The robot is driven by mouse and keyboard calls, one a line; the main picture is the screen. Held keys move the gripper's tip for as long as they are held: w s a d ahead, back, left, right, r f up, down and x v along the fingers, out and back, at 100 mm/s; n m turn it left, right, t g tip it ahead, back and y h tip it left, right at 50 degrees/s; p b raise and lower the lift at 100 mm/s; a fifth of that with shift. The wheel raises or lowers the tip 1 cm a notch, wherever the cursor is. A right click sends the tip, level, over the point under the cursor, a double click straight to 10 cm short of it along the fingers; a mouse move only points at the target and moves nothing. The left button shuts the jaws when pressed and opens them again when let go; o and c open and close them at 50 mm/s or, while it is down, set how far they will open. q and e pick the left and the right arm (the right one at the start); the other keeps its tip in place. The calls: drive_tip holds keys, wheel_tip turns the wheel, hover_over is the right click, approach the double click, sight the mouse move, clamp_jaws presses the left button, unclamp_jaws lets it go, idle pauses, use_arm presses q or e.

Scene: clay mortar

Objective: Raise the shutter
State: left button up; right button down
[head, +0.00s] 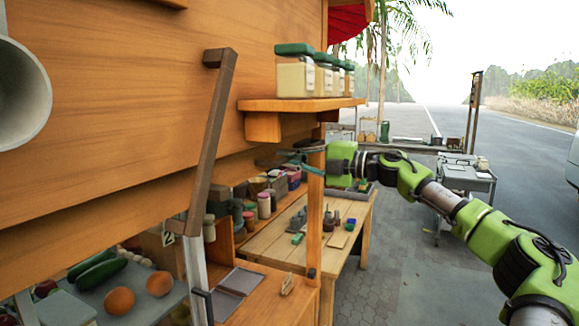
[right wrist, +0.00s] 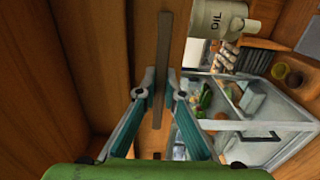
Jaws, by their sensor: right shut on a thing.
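The shutter (head: 140,75) appears to be the large orange wooden panel filling the upper left of the head view. It hangs down over the counter. My right gripper (head: 290,160) reaches in from the right, beneath the jar shelf, near the panel's lower edge. In the right wrist view, my right gripper (right wrist: 157,90) has its teal fingers on either side of a thin brown bar (right wrist: 163,45) and is shut on it. The bar runs along the wooden panel; how it is fixed is hidden. My left gripper is not in view.
A shelf (head: 300,104) with several green-lidded jars (head: 294,75) juts out just above my gripper. A slanted brown handle (head: 210,140) stands in front of the panel. A workbench (head: 345,225) with small items is below. Paved ground (head: 400,270) is clear at right.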

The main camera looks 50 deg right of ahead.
drive_tip(key=shift+d+r, duration=0.15)
drive_tip(key=shift+r, duration=0.45)
drive_tip(key=c, duration=2.1)
unclamp_jaws()
drive_tip(key=shift+c, duration=0.2)
drive_tip(key=shift+f, duration=0.2)
drive_tip(key=shift+f, duration=0.1)
drive_tip(key=shift+f, duration=0.1)
